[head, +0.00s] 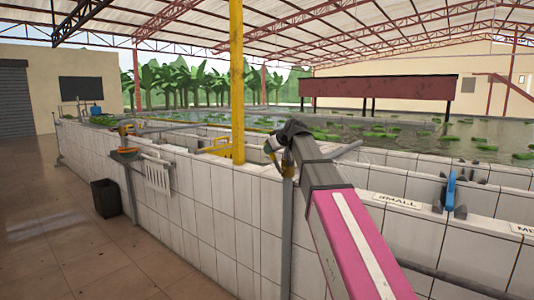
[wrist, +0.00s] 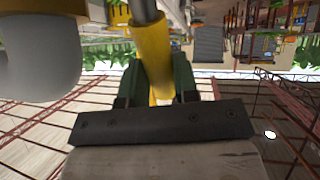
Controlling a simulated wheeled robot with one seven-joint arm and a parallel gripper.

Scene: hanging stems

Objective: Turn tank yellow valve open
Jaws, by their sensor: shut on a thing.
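The yellow valve handle (wrist: 150,55) shows in the wrist view as a thick yellow bar, with a grey rod at its upper end. My gripper (wrist: 156,82) has its two dark green fingers on either side of this bar and is shut on it. In the head view my gripper (head: 283,142) is at the tank wall's top edge, at the end of my outstretched arm. It hides much of the yellow valve (head: 271,145) there. A vertical grey pipe (head: 287,220) runs down the wall below the valve. I cannot tell how far the handle is turned.
The white tiled tank wall (head: 225,205) runs across the view, with a yellow post (head: 237,80) behind it. A blue-handled valve (head: 450,190) stands at right beside a "SMALL" sign (head: 396,201). A black bin (head: 106,198) stands on the open floor (head: 60,240) at left.

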